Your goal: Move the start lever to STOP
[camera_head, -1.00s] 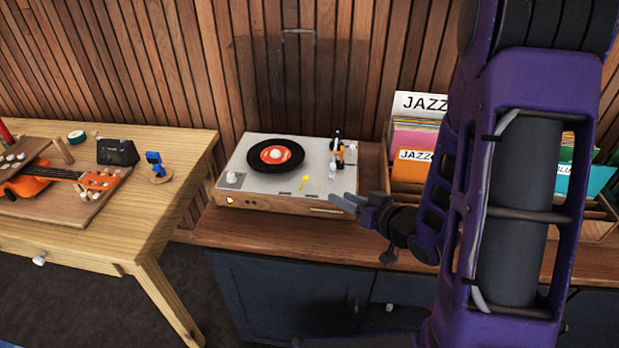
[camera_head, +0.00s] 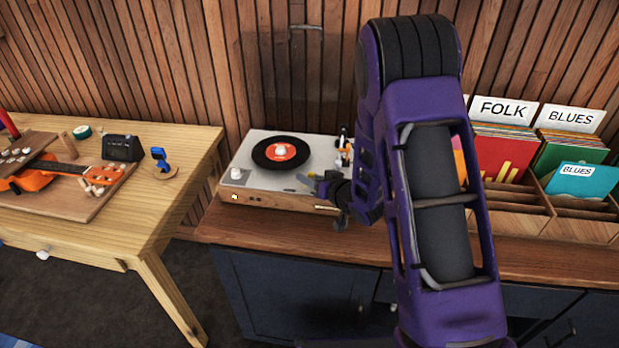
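The turntable (camera_head: 262,196) is a grey-topped box with a wooden front, on the dark-blue cabinet. A black record with an orange-red label (camera_head: 281,152) lies on it. A small yellow lever stood on the right part of its top in the earlier frame. Now my gripper (camera_head: 308,182) is at that spot, low over the turntable's right front, and mostly or wholly hides the lever. I cannot tell whether the fingers touch it. The fingers are small and seen from the side, so their opening is unclear. The STOP marking cannot be read.
The tonearm (camera_head: 343,145) stands at the turntable's back right, close to my arm. Record crates (camera_head: 522,222) with FOLK and BLUES cards stand on the right. A wooden table (camera_head: 165,205) with an orange ukulele (camera_head: 40,180) is on the left. Slatted wall stands behind.

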